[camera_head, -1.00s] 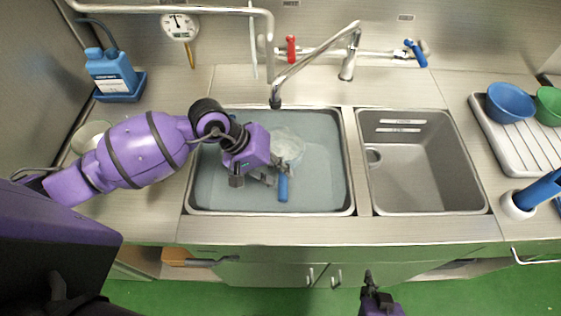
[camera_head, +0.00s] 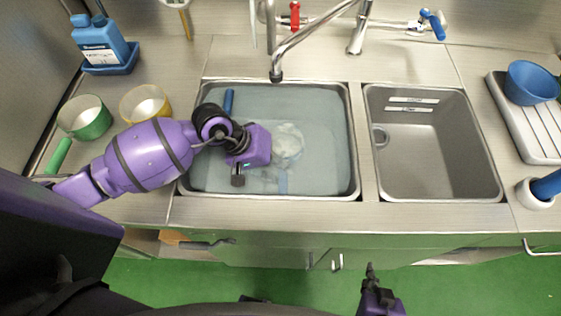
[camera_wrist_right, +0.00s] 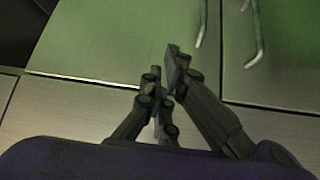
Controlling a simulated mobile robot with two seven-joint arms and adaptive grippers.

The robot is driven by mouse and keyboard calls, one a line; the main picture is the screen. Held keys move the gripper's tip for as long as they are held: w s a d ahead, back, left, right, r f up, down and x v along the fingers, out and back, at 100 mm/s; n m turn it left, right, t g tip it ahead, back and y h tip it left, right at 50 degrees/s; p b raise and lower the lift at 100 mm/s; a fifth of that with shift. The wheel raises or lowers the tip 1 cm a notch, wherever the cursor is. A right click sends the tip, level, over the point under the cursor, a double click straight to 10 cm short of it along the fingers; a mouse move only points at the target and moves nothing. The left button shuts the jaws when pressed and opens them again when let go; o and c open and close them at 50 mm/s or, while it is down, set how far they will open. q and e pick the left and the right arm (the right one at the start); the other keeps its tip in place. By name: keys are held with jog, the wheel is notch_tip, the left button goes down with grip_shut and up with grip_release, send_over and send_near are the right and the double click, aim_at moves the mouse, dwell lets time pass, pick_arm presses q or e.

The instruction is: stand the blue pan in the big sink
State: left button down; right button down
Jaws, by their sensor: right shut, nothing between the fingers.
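The blue pan (camera_head: 288,145) is in the big sink (camera_head: 355,165), seen pale and blurred through the cloudy water. Its blue handle points to the front and shows only faintly. My left gripper (camera_head: 262,178) is low over the sink at the handle, its fingers blurred by the water; whether they are closed on the handle I cannot tell. My right gripper (camera_head: 370,272) is shut and empty in front of the counter; it also shows in the right wrist view (camera_wrist_right: 165,75), by the cabinet doors.
Another blue handle (camera_head: 228,102) shows at the sink's back left. A green pan (camera_head: 84,116) and a yellow pan (camera_head: 146,103) stand left. The tap (camera_head: 277,72) overhangs the big sink. The small sink (camera_head: 430,155) is empty. A blue bowl (camera_head: 532,82) sits on the drainer.

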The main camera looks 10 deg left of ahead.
pick_arm(q)
jog(key=shift+w, duration=0.1)
pick_arm(e)
jog(key=shift+s+d+f, duration=0.15)
jog(key=shift+d+f, duration=0.05)
jog(key=shift+f, duration=0.05)
pick_arm(q)
jog(key=shift+f+b, duration=0.4)
jog(key=shift+b, duration=0.05)
pick_arm(e)
jog(key=shift+s+a+f, duration=0.15)
jog(key=shift+s+f, duration=0.2)
jog(key=shift+f, duration=0.15)
pick_arm(q)
jog(key=c, duration=1.5)
grip_release()
jog(key=shift+c, duration=0.2)
jog(key=shift+f, duration=0.15)
jog(key=shift+a+r, duration=0.35)
jog(key=shift+r, duration=0.05)
jog(key=v, duration=1.1)
jog(key=shift+r, duration=0.15)
